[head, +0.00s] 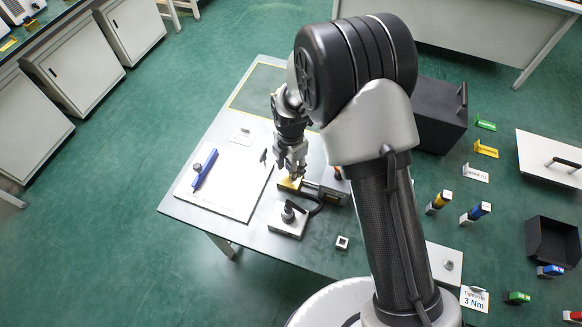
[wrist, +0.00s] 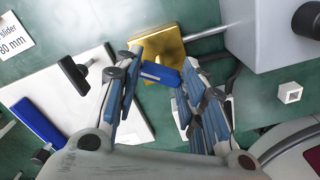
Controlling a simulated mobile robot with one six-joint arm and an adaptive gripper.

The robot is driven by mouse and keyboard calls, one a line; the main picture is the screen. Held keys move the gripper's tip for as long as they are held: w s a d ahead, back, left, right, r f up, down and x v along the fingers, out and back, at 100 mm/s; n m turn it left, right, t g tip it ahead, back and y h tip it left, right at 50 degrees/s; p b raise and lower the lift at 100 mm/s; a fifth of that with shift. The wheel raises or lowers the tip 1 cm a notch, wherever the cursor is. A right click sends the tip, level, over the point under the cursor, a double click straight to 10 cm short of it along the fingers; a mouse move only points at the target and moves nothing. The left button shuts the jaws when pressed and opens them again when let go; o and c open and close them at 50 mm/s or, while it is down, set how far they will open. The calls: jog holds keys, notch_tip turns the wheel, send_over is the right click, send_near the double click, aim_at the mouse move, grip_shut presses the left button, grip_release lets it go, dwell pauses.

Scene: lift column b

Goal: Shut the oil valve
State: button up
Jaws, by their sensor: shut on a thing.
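The oil valve appears as a brass block (wrist: 170,42) with a short blue lever (wrist: 160,74) and a metal pipe running from its right side. In the head view the brass block (head: 289,185) sits on the table beside the white board. My gripper (wrist: 161,66) is over the valve, with one finger at each end of the blue lever, and is shut on it. In the head view my gripper (head: 291,173) points down at the block and hides part of it. The lever cannot be made out in the head view.
A white board (head: 225,184) with a blue slider (head: 205,169) lies left of the valve. A block with a black knob (head: 288,213) stands in front. A grey box (wrist: 265,30) stands right of the valve.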

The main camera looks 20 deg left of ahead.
jog(key=n, duration=0.7)
jog(key=o, duration=0.5)
jog(key=shift+c, duration=0.2)
jog(key=shift+r+p, duration=2.35)
jog(key=shift+r, duration=1.25)
jog(key=shift+c, duration=0.2)
jog(key=shift+f, duration=0.1)
